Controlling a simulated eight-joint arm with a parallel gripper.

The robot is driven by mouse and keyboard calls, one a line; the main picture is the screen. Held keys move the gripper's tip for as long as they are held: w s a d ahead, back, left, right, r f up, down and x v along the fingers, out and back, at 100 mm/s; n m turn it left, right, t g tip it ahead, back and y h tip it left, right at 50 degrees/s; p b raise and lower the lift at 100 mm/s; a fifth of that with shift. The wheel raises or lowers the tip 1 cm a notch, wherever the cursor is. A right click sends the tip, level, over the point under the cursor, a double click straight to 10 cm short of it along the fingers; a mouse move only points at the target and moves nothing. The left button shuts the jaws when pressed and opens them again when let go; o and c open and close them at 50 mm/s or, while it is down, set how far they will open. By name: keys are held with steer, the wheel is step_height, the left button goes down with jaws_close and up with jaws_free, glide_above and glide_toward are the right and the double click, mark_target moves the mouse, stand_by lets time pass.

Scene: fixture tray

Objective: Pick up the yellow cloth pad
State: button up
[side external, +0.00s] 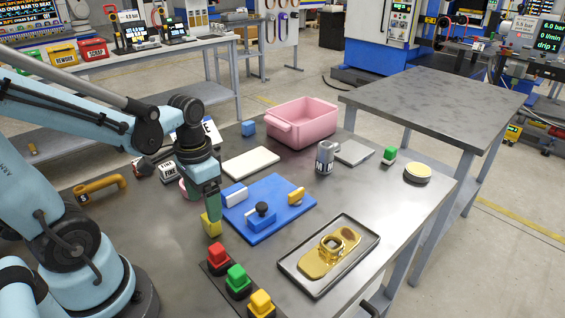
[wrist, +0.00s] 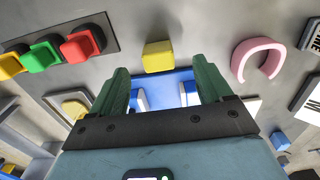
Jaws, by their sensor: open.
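The yellow pad (side external: 211,226), a small block-like piece, is on the grey table just left of the blue board. My gripper (side external: 212,205) points down close above it, and its green finger overlaps the pad's upper edge in the side view. In the wrist view the pad (wrist: 157,57) shows whole, just beyond the two green fingertips (wrist: 158,76) and centred between them. The fingers are apart with nothing between them. I cannot tell whether a finger touches the pad.
The blue board (side external: 268,218) with small fittings lies right of the pad. Red, green and yellow buttons (side external: 237,277) stand in front. A metal tray (side external: 330,255) holds a gold part. A pink bin (side external: 302,122) stands at the back. A pink ring (wrist: 258,58) lies nearby.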

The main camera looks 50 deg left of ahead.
steer(key=shift+w+d+f, duration=0.1)
steer(key=shift+w+f, duration=0.05)
steer(key=shift+f, duration=0.8)
steer(key=shift+w+d+f, duration=0.1)
steer(key=shift+w+f, duration=0.05)
steer(key=shift+f, duration=1.75)
steer(key=c, duration=1)
steer(key=shift+c, duration=0.2)
steer(key=shift+r, duration=0.1)
steer(key=shift+r, duration=0.7)
steer(key=r, duration=0.3)
steer(key=shift+s+d, duration=0.2)
steer(key=shift+d, duration=0.2)
steer(key=s+d+r, duration=0.3)
steer(key=d+r, duration=0.3)
steer(key=d, duration=0.4)
steer(key=shift+d+r, duration=0.15)
steer(key=shift+r, duration=0.05)
